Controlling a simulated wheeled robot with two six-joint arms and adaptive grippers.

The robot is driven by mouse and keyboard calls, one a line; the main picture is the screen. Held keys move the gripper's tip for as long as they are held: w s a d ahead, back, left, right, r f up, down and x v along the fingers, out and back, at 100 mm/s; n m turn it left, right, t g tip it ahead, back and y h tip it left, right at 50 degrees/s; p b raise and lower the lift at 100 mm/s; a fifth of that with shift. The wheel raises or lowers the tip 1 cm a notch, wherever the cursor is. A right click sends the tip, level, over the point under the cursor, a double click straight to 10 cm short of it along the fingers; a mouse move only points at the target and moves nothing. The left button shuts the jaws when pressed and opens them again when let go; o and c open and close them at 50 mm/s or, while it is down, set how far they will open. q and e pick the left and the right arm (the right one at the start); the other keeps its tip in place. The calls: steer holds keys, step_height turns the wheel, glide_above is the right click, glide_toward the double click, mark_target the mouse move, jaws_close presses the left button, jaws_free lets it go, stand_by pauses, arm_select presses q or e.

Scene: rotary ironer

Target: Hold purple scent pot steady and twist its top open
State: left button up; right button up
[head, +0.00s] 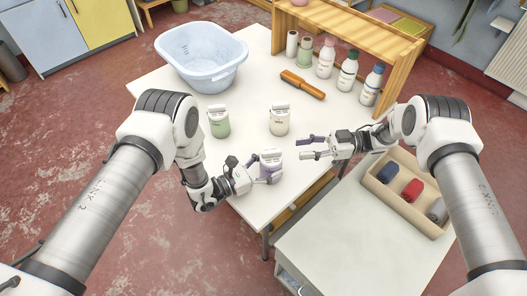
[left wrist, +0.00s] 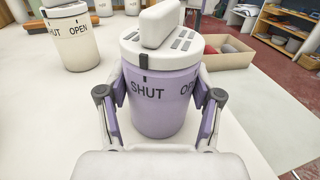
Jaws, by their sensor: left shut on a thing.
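The purple scent pot (left wrist: 165,105) stands upright on the white table, with a white vented top (left wrist: 165,40) and a raised grip bar across it. Its body reads SHUT and, partly hidden, OPEN; the black mark on the top's rim sits over SHUT. My left gripper (head: 268,178) is shut on the pot's body, one finger on each side in the left wrist view (left wrist: 162,110). In the head view the white top (head: 271,157) shows above the fingers. My right gripper (head: 305,148) is open and empty, just right of the pot, fingers apart.
A green pot (head: 219,124) and a cream pot (head: 279,122) stand behind. A blue basin (head: 202,60), an orange-brown brush (head: 302,85) and several bottles by a wooden shelf (head: 345,35) lie farther back. A tray (head: 408,215) of rolled cloths sits at right.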

mark_target(263, 152)
steer(key=shift+n+g, duration=0.3)
steer(key=x, duration=1.2)
steer(key=shift+w, duration=0.1)
jaws_close()
